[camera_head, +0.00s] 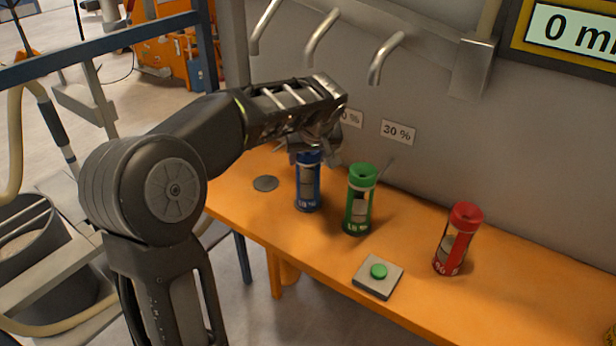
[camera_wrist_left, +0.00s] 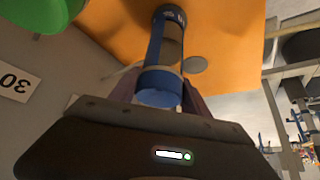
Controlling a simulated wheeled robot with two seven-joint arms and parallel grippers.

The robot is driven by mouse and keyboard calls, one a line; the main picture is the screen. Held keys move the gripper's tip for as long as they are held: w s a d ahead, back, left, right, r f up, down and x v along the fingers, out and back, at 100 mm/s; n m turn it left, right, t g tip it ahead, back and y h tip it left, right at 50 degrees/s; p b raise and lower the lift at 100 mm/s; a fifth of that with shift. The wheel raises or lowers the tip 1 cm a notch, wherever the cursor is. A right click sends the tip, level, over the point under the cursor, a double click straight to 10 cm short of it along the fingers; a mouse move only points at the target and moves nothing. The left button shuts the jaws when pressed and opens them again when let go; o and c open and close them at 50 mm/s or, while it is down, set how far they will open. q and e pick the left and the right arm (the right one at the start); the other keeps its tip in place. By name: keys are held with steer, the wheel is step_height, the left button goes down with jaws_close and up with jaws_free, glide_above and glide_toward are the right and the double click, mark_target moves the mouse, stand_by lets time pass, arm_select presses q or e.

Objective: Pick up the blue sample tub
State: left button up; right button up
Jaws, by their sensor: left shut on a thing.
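The blue sample tub (camera_head: 308,188) stands at the left of the orange table, with a blue lid, a blue base marked with a percentage and a clear middle. My left gripper (camera_head: 308,150) reaches down over it from above and is shut on its lid end. In the left wrist view the tub (camera_wrist_left: 163,60) lies between my fingers, its blue lid nearest the camera. The tub looks upright, and I cannot tell whether its base still touches the table. The fingertips are partly hidden in the head view. My right gripper is not in view.
A green tub (camera_head: 358,200) stands close to the right, and a red tub (camera_head: 458,238) farther right. A green button on a square plate (camera_head: 378,277) sits at the front edge. A grey disc (camera_head: 265,183) lies left of the blue tub. Metal spouts (camera_head: 385,58) project from the wall behind.

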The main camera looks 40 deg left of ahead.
arm_select(q)
jaws_close()
steer(key=shift+r, duration=0.1)
steer(key=shift+s+r+b, duration=0.1)
steer(key=shift+r+b, duration=0.05)
steer(key=shift+b, duration=0.2)
steer(key=r, duration=0.4)
steer(key=r+b, duration=0.1)
steer(key=r, duration=0.1)
steer(key=shift+s+r, duration=0.25)
steer(key=shift+r, duration=0.05)
steer(key=s+b, duration=0.5)
steer(key=s, duration=1.4)
steer(key=shift+s+d, duration=0.15)
steer(key=shift+d, duration=0.1)
